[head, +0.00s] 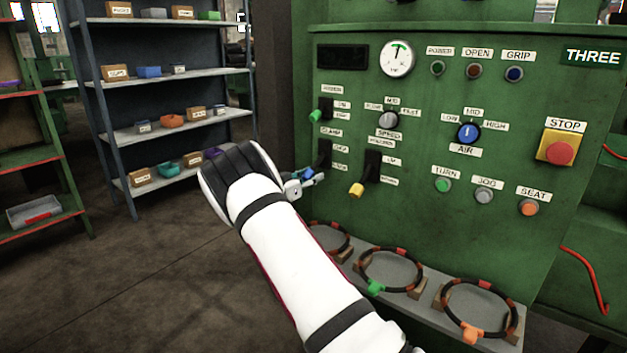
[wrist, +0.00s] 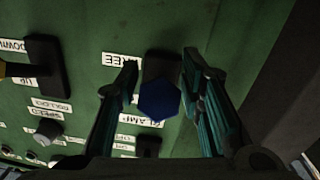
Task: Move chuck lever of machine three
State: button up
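Panel THREE (head: 470,130) carries three levers at its left. I cannot make out a label reading chuck. The lever with a blue knob (head: 307,173) sits beside a small label that looks like CLAMP. My gripper (head: 314,182) is at this knob in the head view and partly covers it. In the wrist view the blue six-sided knob (wrist: 159,101) lies between the two fingers of my gripper (wrist: 160,62), with gaps on both sides. The fingers are open. A green-knobbed lever (head: 316,116) is above, and a yellow-knobbed lever (head: 356,190) is to the right.
Dials, buttons and a red STOP button (head: 560,152) fill the panel to the right. Several ring sleeves lie on a grey ledge (head: 405,310) below. Shelves (head: 160,75) with small boxes stand at the left. A dark post (head: 272,80) borders the panel's left edge.

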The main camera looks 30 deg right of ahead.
jog(key=shift+x, duration=0.8)
grip_shut()
